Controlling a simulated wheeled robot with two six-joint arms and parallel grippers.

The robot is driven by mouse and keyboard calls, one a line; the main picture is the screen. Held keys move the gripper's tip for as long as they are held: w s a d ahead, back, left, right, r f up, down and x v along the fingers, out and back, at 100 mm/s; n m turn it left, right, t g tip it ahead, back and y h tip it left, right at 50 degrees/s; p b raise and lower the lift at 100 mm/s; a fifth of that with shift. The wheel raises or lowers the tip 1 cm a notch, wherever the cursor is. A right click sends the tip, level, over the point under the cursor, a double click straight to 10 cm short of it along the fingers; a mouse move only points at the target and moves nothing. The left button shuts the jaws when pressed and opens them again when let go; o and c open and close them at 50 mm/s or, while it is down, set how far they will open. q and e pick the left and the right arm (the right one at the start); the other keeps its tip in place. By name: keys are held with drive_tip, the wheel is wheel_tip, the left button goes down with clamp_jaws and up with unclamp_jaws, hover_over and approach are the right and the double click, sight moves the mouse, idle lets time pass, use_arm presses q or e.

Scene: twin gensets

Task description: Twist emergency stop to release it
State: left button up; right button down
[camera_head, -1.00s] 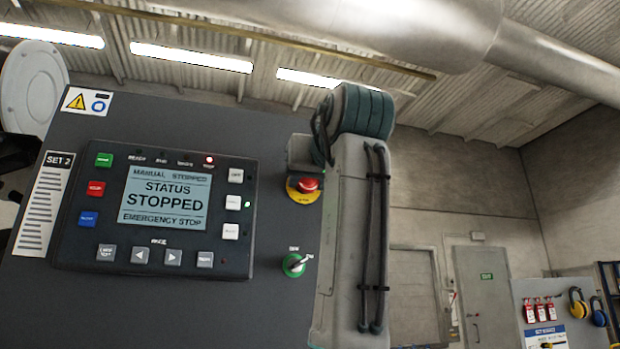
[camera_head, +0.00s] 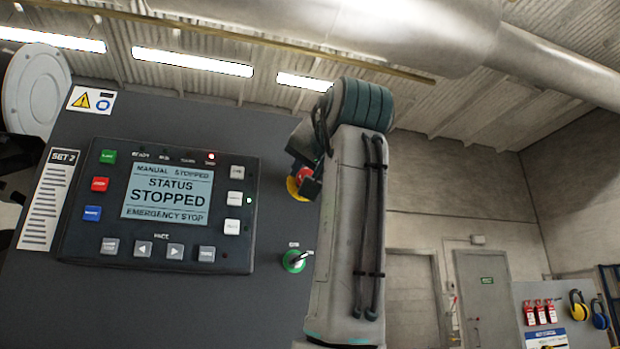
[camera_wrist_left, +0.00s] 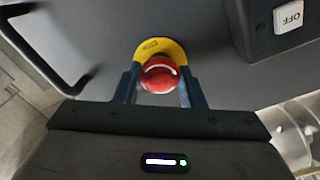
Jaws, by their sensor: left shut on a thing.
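The red emergency stop button (camera_wrist_left: 159,74) with its yellow ring (camera_wrist_left: 152,45) is on the grey panel face. In the wrist view it sits between the two blue fingers of my left gripper (camera_wrist_left: 157,86), which is shut on it. A white curved arrow shows on the button's face. In the head view my left gripper (camera_head: 304,176) covers much of the button (camera_head: 304,174), with part of its yellow ring (camera_head: 292,186) showing. The controller screen (camera_head: 167,194) reads status stopped, emergency stop. My right gripper is not in view.
A green-ringed selector switch (camera_head: 294,261) sits just below the emergency stop. The black controller (camera_head: 85,225) with several push buttons is to its left. A wall board (camera_head: 560,315) with red tags and ear defenders stands far to the right.

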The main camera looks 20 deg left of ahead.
use_arm(q)
drive_tip(key=shift+r+m, duration=0.1)
drive_tip(key=shift+m, duration=0.7)
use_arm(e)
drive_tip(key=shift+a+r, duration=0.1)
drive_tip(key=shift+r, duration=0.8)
use_arm(q)
drive_tip(key=o, duration=1)
drive_tip(key=shift+w+a, duration=0.1)
drive_tip(key=shift+w, duration=0.05)
